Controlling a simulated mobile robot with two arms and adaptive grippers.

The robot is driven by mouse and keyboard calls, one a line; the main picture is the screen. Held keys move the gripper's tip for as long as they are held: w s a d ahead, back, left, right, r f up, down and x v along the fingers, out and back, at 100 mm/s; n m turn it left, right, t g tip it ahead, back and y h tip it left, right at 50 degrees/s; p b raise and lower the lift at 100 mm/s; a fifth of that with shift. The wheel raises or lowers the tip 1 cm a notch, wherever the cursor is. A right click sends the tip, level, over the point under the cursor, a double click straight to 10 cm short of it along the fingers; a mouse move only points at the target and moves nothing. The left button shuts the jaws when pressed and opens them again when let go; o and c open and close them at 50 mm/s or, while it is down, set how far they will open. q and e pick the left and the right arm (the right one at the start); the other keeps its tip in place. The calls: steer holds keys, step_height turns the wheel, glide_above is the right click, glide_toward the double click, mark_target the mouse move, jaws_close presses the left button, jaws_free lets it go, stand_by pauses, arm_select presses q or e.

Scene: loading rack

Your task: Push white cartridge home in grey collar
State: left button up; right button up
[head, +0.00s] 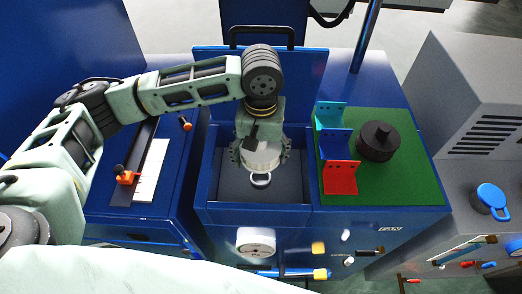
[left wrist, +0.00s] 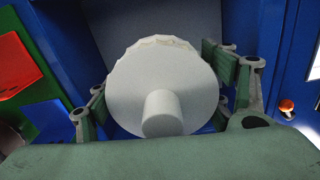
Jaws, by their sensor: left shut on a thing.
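The white cartridge (head: 262,154) is a round, ribbed-edged disc; in the left wrist view (left wrist: 135,88) its broad face and a short central stub show. My left gripper (head: 262,160) is shut on it, with the fingers on opposite sides of its rim. It is held over the open blue bay. A small light grey ring (head: 260,181), which looks like the collar, shows just below the cartridge in the head view. Its upper part is hidden by the cartridge. I cannot tell whether the two touch. The left wrist view does not show the ring. My right gripper is not in view.
Blue walls (head: 210,165) close in around the bay. To its right, a green mat (head: 400,165) carries cyan, blue and red brackets (head: 340,178) and a black round part (head: 378,141). On the left are an orange-handled lever (head: 126,178) and a white plate (head: 150,172).

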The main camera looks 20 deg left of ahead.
arm_select(q)
steer(key=shift+f, duration=0.6)
stand_by(0.3)
steer(key=shift+f+b, duration=0.9)
steer(key=shift+f, duration=3.35)
steer(key=shift+r, duration=0.1)
steer(key=shift+r+p, duration=1.05)
steer(key=shift+r, duration=3.4)
